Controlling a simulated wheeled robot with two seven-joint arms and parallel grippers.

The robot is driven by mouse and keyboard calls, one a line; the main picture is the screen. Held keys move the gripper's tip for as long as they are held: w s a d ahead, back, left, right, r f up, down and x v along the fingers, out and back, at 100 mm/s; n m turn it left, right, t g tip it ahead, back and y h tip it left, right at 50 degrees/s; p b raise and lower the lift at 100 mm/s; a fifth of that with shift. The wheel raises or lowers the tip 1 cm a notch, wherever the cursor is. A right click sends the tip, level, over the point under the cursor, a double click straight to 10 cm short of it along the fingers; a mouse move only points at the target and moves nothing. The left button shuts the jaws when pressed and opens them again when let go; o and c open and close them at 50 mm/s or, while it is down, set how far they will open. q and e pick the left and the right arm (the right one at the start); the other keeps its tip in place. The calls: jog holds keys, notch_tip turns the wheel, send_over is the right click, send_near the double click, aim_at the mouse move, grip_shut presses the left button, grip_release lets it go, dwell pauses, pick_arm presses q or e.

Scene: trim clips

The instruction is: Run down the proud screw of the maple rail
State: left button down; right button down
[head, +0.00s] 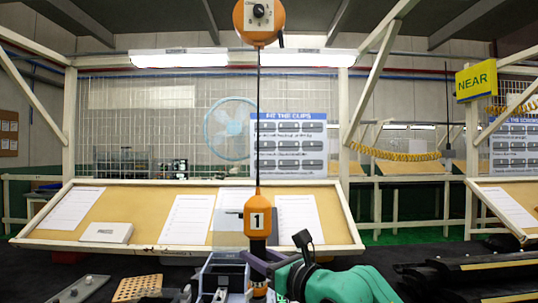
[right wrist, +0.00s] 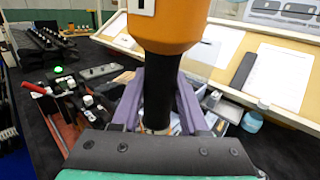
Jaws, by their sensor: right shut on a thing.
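An orange power driver (head: 257,218) marked "1" hangs upright on a cord from an orange balancer (head: 259,20) in the head view. My right gripper (head: 258,262) has come in from the right and is shut on the driver's dark lower part. In the right wrist view, the purple fingers of the right gripper (right wrist: 158,105) stand on both sides of the black nose under the orange body (right wrist: 168,22). The driver's tip is hidden. I cannot pick out the maple rail or its proud screw for sure. My left gripper is not in view.
A grey strip with knobs (head: 82,289) and a perforated tan block (head: 137,288) lie on the dark bench at left. A blue-grey bin (head: 222,268) stands close beside the driver. Black rails (head: 480,270) lie at right. A sloped board with papers (head: 100,212) stands behind.

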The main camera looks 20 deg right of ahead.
jog(key=shift+f, duration=0.35)
